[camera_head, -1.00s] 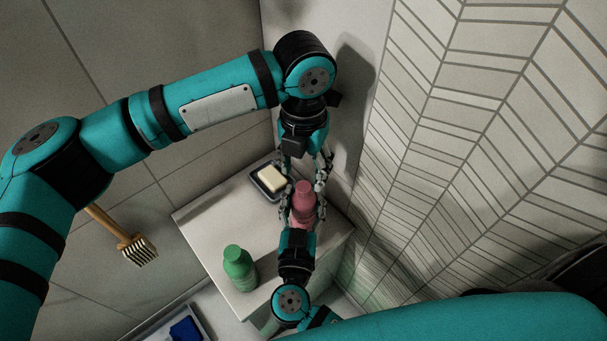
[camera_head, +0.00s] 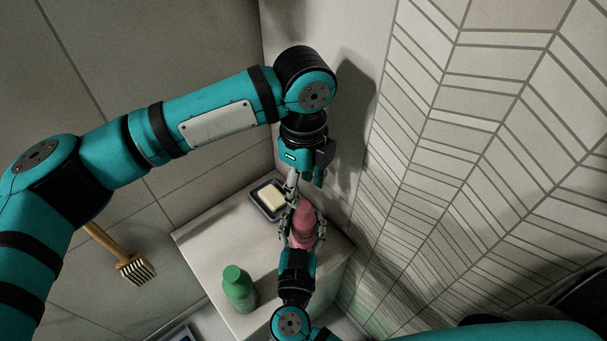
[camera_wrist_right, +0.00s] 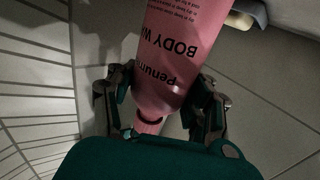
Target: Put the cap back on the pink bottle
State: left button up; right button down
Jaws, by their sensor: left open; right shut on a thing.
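The pink bottle (camera_head: 302,228) stands near the right side of the white cabinet top. My right gripper (camera_head: 303,237) is shut on it from the near side. In the right wrist view the bottle (camera_wrist_right: 180,50) shows upside-down dark lettering between my right gripper's fingers (camera_wrist_right: 160,100). A small pink piece (camera_wrist_right: 148,125) with a dark curved edge shows at its narrow end; I cannot tell whether this is the seated cap. My left gripper (camera_head: 292,190) is open just above and behind the bottle, its fingers seen nearly edge-on. I see no separate cap.
A green bottle (camera_head: 239,288) stands at the cabinet's front left. A dark soap dish (camera_head: 281,213) with pale soap (camera_head: 272,198) lies close to my left gripper. Tiled wall (camera_head: 440,170) rises close on the right. The left part of the cabinet top (camera_head: 205,235) is clear.

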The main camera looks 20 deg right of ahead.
aim_at(303, 206)
pick_arm(q)
jog(key=n, duration=0.5)
jog(key=shift+r, duration=0.2)
jog(key=n, duration=0.5)
jog(key=shift+r, duration=0.15)
jog(key=n, duration=0.7)
jog(key=shift+r+n, duration=0.2)
jog(key=shift+n, duration=0.1)
jog(key=n, duration=0.5)
jog(key=shift+r, duration=0.15)
jog(key=n, duration=0.5)
jog(key=shift+r, duration=0.1)
jog(key=n, duration=0.4)
jog(key=shift+r+n, duration=0.15)
jog(key=shift+n, duration=0.15)
jog(key=n, duration=0.5)
jog(key=shift+r, duration=0.15)
jog(key=shift+f, duration=4.05)
